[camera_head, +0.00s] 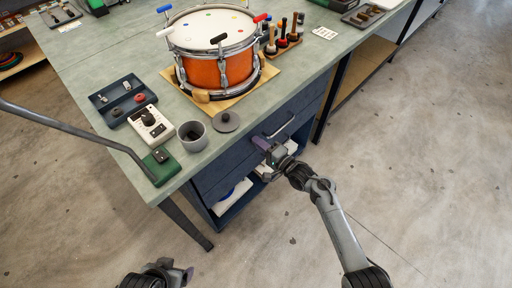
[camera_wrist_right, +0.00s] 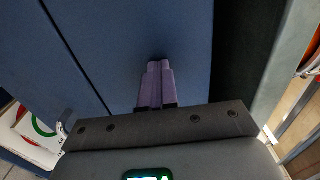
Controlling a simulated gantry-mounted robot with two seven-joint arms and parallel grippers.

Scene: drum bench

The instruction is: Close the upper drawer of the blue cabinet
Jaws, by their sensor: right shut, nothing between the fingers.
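The blue cabinet (camera_head: 213,182) stands under the bench top. Its upper drawer (camera_head: 305,102) has a dark blue front and a bar handle (camera_head: 281,126). How far the drawer stands out is hard to tell from above. My right gripper (camera_head: 262,145) is shut and empty, with its purple fingers at the drawer front, just below and left of the handle. In the right wrist view, the shut fingertips (camera_wrist_right: 158,65) point at a blue panel (camera_wrist_right: 150,30); contact cannot be told. My left gripper (camera_head: 186,273) is at the bottom edge, away from the cabinet, its opening unclear.
The bench top (camera_head: 110,50) carries an orange drum (camera_head: 222,70), a grey cup (camera_head: 193,137), a blue tray (camera_head: 125,98) and a rack of mallets (camera_head: 283,43). An open shelf space with white items (camera_head: 232,198) lies below the drawers. The floor to the right is clear.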

